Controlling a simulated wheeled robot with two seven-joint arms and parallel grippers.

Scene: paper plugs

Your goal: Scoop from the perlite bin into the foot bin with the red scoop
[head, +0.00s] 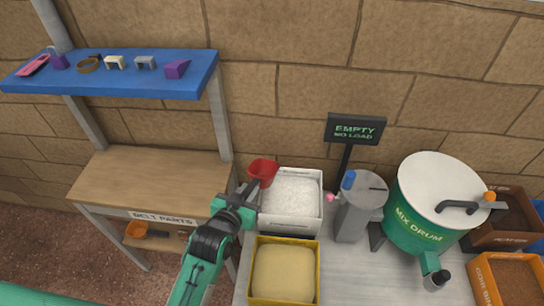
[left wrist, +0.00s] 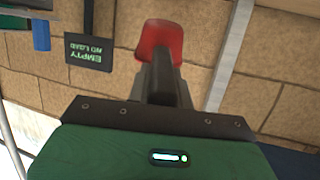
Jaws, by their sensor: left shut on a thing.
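The red scoop (head: 263,170) is in my left gripper (head: 250,190), which is shut on it. In the head view the scoop overlaps the back left corner of a white bin (head: 291,231) filled with white granules, likely the perlite bin. Its height above the bin is hard to tell. No granules show in the scoop. In the left wrist view the scoop (left wrist: 161,40) sticks out beyond the dark fingers (left wrist: 163,85). I cannot tell which bin is the foot bin. My right gripper is not in view.
A yellow bin (head: 256,262) of tan material stands in front of the white bin. A grey canister (head: 357,210), the green mix drum (head: 420,215) and brown and orange bins (head: 483,278) stand to the right. A sign (head: 355,130) reads EMPTY NO LOAD. A wooden bench (head: 150,178) is left.

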